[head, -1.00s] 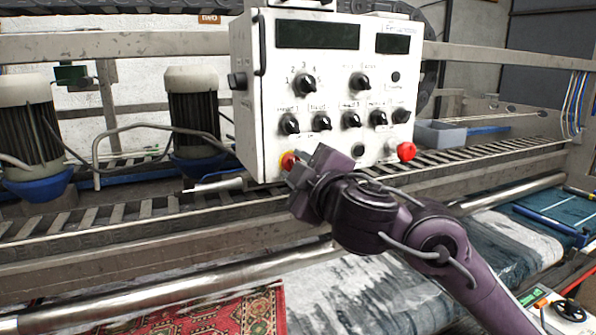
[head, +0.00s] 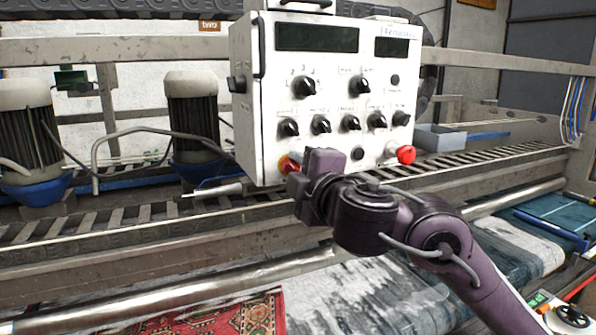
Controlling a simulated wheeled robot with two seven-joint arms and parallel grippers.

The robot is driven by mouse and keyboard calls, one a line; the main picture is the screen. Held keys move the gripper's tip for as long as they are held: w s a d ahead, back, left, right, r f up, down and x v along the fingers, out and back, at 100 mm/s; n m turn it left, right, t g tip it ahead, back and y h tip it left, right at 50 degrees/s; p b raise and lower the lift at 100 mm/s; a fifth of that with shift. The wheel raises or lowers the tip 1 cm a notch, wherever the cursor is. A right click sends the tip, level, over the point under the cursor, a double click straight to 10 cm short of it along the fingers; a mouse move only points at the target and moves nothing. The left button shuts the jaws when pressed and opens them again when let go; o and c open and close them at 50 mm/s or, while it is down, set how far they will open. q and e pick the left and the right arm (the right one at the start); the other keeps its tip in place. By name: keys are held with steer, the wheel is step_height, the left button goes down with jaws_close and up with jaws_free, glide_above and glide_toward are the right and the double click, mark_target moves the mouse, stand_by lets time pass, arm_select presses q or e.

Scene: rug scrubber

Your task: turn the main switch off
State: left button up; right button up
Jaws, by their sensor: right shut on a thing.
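The white control box (head: 310,65) stands in the upper middle of the head view, with two dark displays and several black knobs. The main switch (head: 287,164), red on a yellow plate, sits at the lower left of its front face. My right gripper (head: 296,167) is at this switch and shut on it, and it hides much of the switch. The exact angle of the switch cannot be told. My left gripper is not in view.
A red push button (head: 406,154) sticks out at the box's lower right. A slatted conveyor (head: 150,215) and metal rails run below the box. Two grey motors (head: 192,115) stand to the left. A red patterned rug (head: 240,318) lies at the bottom.

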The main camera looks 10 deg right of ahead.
steer(key=shift+f, duration=0.1)
steer(key=o, duration=1)
steer(key=shift+c, duration=0.2)
steer(key=shift+s, duration=0.1)
steer(key=s+d+p, duration=0.1)
steer(key=s+p, duration=0.1)
steer(key=s, duration=0.5)
steer(key=shift+s+d, duration=0.2)
steer(key=shift+s, duration=0.05)
